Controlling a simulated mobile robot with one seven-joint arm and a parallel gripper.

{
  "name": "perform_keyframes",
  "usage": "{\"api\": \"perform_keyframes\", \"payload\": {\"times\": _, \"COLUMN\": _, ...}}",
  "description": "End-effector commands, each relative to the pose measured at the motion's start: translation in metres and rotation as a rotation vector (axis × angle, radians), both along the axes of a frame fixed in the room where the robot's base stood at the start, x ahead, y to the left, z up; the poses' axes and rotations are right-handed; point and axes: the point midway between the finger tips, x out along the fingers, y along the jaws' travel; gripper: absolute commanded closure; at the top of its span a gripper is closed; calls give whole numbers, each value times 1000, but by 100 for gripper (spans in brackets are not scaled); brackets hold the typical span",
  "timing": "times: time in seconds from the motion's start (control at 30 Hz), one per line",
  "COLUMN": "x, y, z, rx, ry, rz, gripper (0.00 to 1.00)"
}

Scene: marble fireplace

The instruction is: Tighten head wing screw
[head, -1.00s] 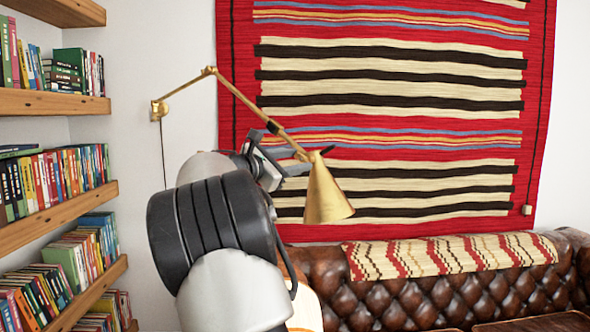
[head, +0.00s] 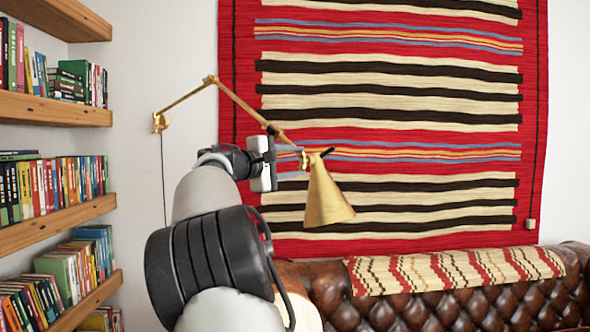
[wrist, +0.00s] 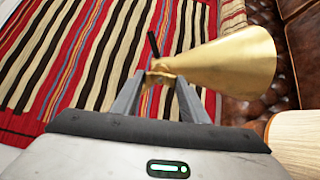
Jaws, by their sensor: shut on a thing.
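A brass wall lamp has a jointed arm (head: 240,103) and a cone-shaped head (head: 325,195) that hangs with its wide end down and slightly right. The head also fills the upper right of the wrist view (wrist: 225,65). The small brass head wing screw (wrist: 156,67) sits at the joint by the narrow end. My gripper (wrist: 158,80) is shut on it, a finger on each side. In the head view my gripper (head: 298,160) reaches the joint from the left. The fingertips partly hide the screw, so its exact angle is unclear.
A dark thin lever (head: 328,152) sticks out at the head's top. A striped rug (head: 400,120) hangs behind the lamp. Bookshelves (head: 60,110) stand at left, and a brown leather sofa (head: 420,300) is below. Open air lies right of the lamp head.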

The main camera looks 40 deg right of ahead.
Motion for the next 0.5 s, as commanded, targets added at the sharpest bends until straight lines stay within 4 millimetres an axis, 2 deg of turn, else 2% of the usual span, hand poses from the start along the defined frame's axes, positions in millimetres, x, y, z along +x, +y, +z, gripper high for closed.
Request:
{"api": "perform_keyframes", "payload": {"times": 0.2, "x": 0, "y": 0, "z": -2, "rx": 22, "ry": -90, "rz": 0, "gripper": 82}}
{"api": "perform_keyframes", "payload": {"times": 0.5, "x": 0, "y": 0, "z": 0, "rx": 33, "ry": -135, "rz": 0, "gripper": 82}}
